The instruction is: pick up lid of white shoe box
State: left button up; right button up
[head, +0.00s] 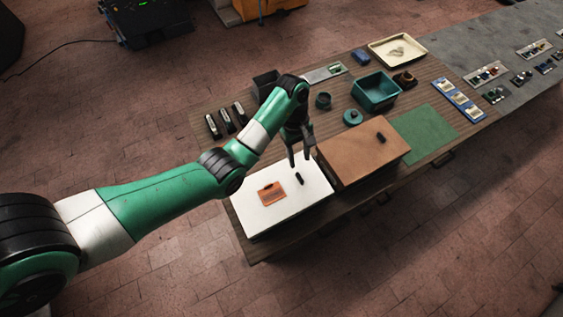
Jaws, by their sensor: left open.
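The white shoe box (270,216) sits at the near left end of the wooden table. Its lid (310,193) is on top, with an orange label (272,194) and a small black knob (299,178). My left gripper (300,162) is open and points down over the far right part of the lid, close to the knob. I cannot tell whether its fingertips touch the lid. No object shows between its fingers. My right gripper is not in view.
A brown box (355,158) with a black knob stands close on the right. Beyond are a green mat (424,134), a teal bin (376,92), a round teal lid (353,118) and a cream tray (397,51). Several dark bottles (226,121) lie at the back left.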

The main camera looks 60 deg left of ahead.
aim_at(300, 177)
pick_arm(q)
jog(key=b+x, duration=0.2)
jog(key=x, duration=0.2)
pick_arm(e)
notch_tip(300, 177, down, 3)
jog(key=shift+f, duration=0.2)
pick_arm(q)
jog(key=b+x, duration=0.4)
jog(key=x, duration=0.1)
jog(key=shift+s+a, duration=0.15)
jog(key=shift+a, duration=0.05)
jog(key=shift+r, duration=0.1)
grip_shut()
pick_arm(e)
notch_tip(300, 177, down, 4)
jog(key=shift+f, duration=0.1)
